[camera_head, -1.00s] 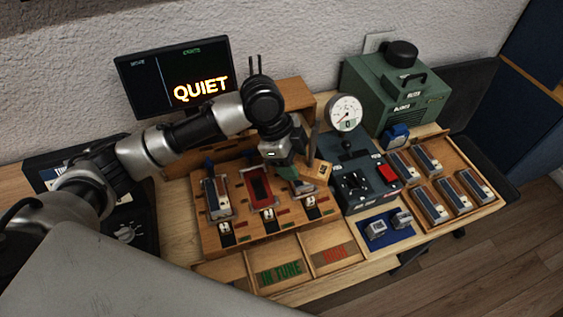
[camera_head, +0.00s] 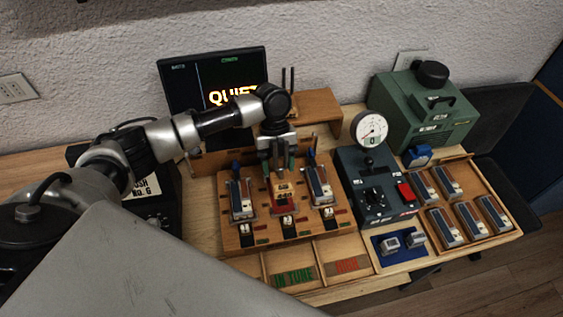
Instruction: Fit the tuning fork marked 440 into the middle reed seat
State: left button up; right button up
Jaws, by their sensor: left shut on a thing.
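My left gripper (camera_head: 280,174) is shut on a small wooden piece with a yellow label, which I take to be the tuning fork (camera_head: 284,189). Its marking is too small to read, and the jaws hide its upper part. It is upright over the red middle reed seat (camera_head: 283,205); I cannot tell whether it touches the seat. The wooden reed board (camera_head: 263,236) has grey-and-blue blocks in its left seat (camera_head: 241,195) and right seat (camera_head: 319,186). My right gripper is not in view.
A dark control box with a gauge (camera_head: 369,128) stands right of the board. Further right is a wooden tray (camera_head: 513,227) with several blocks.

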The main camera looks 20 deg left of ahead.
pick_arm(q)
notch_tip(320, 180, down, 4)
jog(key=b, duration=0.3)
jog(key=shift+f, duration=0.1)
jog(key=shift+f+b, duration=0.5)
jog(key=shift+f, duration=0.15)
jog(key=shift+p, duration=0.3)
dwell(0.4)
jog(key=shift+f, duration=0.55)
dwell(1.0)
jog(key=o, duration=1.1)
jog(key=shift+o, duration=0.2)
